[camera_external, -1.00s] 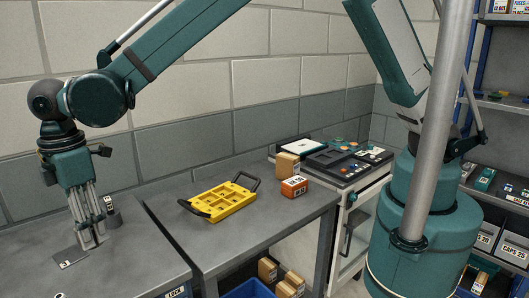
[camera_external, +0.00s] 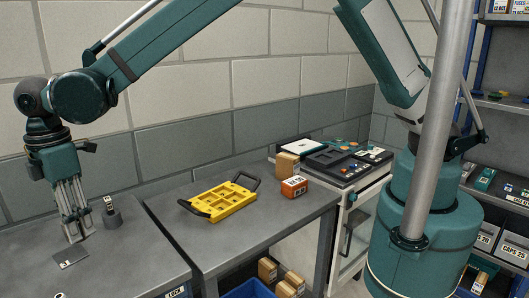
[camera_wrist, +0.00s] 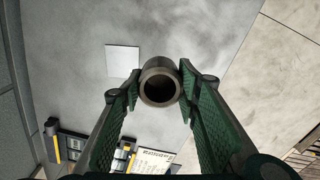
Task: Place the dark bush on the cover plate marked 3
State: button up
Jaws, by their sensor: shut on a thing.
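My gripper (camera_external: 76,238) points down at the left of the near bench, with its fingers closed together. In the wrist view its green fingers grip the dark bush (camera_wrist: 147,95), a short hollow cylinder with its open end facing the camera. In the external view the bush cannot be made out between the fingertips. The cover plate marked 3 (camera_external: 71,258) is a flat dark grey plate on the bench, just in front of the fingertips. The gap between fingertips and plate is hard to judge.
A dark cylinder (camera_external: 113,219) with a small labelled upright piece (camera_external: 108,203) stands right of my gripper. A yellow tray (camera_external: 220,201) and an orange box (camera_external: 294,187) are on the adjoining bench. The wrist view shows a pale square (camera_wrist: 122,60) on a grey surface.

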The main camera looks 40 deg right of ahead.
jog(key=n, duration=0.1)
send_over(70, 254)
jog(key=shift+s+r+p, duration=0.1)
jog(key=shift+r+p, duration=0.15)
jog(key=shift+p, duration=0.1)
jog(key=shift+f, duration=0.1)
jog(key=shift+f, duration=3.05)
jog(key=shift+f, duration=0.1)
jog(key=shift+f+p, duration=0.3)
jog(key=shift+f, duration=1.5)
jog(key=shift+f, duration=0.2)
jog(key=o, duration=1.1)
